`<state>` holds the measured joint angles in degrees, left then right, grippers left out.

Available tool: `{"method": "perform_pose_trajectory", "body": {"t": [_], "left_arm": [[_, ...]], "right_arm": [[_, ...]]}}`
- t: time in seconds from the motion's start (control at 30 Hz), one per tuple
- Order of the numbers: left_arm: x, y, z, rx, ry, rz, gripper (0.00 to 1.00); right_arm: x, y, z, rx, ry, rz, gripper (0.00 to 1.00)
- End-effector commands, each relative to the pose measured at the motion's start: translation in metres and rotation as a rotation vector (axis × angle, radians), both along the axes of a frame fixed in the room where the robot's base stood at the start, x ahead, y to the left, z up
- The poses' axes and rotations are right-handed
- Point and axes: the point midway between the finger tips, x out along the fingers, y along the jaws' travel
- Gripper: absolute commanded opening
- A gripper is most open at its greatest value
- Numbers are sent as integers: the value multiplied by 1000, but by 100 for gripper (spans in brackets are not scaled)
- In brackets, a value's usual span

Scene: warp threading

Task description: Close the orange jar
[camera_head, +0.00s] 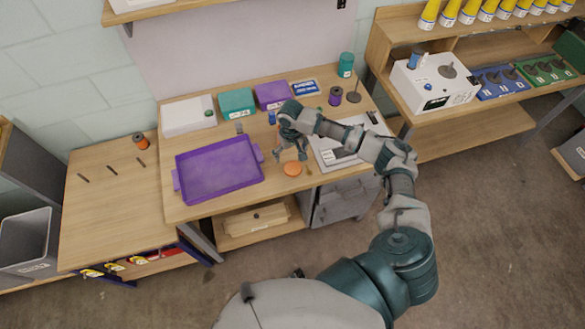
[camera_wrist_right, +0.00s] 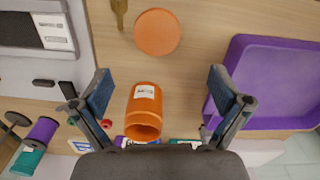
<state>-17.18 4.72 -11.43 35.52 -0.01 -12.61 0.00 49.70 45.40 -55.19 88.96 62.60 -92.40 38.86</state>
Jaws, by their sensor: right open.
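The orange jar (camera_wrist_right: 144,105) shows in the right wrist view, with a white label on its side and its open mouth toward the bottom of the picture. I cannot tell whether it stands or lies. The round orange lid (camera_wrist_right: 157,32) lies flat on the table, apart from the jar; it also shows in the head view (camera_head: 292,169). My right gripper (camera_wrist_right: 159,76) is open, with one finger on each side of the jar and visible gaps between. My left gripper is out of view.
A purple tray (camera_head: 179,183) lies left of the lid. Teal (camera_head: 237,102) and purple (camera_head: 272,95) boxes stand behind. A grey-and-white device (camera_head: 340,150) is to the right. A brown tool (camera_wrist_right: 120,12) lies beside the lid. Free table is narrow around the lid.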

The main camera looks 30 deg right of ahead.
Motion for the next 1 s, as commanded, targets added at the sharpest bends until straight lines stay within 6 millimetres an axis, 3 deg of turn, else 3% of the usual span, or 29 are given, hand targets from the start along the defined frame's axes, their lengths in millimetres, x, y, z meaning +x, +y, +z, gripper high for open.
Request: {"method": "perform_pose_trajectory", "body": {"t": [0.2, 0.63, 1.0], "left_arm": [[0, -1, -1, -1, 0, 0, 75], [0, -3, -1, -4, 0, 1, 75], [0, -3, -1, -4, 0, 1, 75]], "right_arm": [[0, 0, -27, 0, 0, -1, 99], [-2, 0, -34, -1, 1, 0, 99], [-10, -3, -81, -1, 1, 0, 99]]}}
